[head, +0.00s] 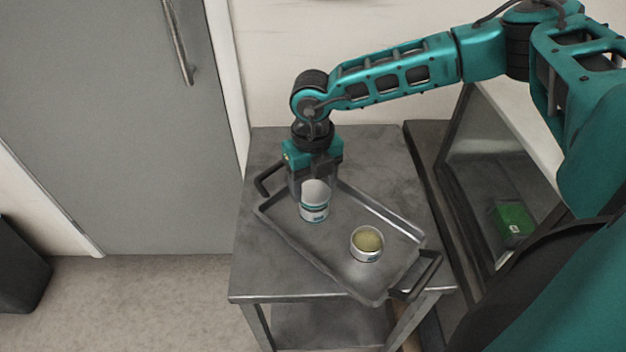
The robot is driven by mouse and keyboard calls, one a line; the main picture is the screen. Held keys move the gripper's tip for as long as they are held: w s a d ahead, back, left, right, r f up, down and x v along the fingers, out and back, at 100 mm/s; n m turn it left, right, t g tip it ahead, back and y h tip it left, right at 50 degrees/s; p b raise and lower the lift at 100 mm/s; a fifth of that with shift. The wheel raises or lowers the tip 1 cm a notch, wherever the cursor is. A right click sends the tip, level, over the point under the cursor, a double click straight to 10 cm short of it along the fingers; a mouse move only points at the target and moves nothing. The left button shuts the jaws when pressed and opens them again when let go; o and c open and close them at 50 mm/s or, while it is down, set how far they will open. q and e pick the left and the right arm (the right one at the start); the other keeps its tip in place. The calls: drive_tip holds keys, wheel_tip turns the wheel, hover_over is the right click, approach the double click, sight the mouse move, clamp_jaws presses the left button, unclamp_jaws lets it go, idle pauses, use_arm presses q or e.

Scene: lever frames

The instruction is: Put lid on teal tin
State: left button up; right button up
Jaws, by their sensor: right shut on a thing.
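A small white tin with a teal band (314,214) stands upright on the metal tray, directly below my right gripper. My right gripper (315,188) points down and is shut on a pale grey round lid (315,192). The lid looks roughly level and covers the tin's top in the head view. I cannot tell whether it touches the rim or is slightly above it. My left gripper is not in view.
An open white tin with yellowish contents (367,244) stands on the tray (345,270), to the lower right. The tray has black handles and lies on a grey metal table (262,272). A dark-framed case with a green item (514,222) is at right.

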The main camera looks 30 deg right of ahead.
idle(0.5)
drive_tip(key=shift+f, duration=0.25)
idle(0.8)
drive_tip(key=shift+f+b, duration=0.45)
idle(0.5)
drive_tip(key=o, duration=1.1)
drive_tip(key=shift+r, duration=0.1)
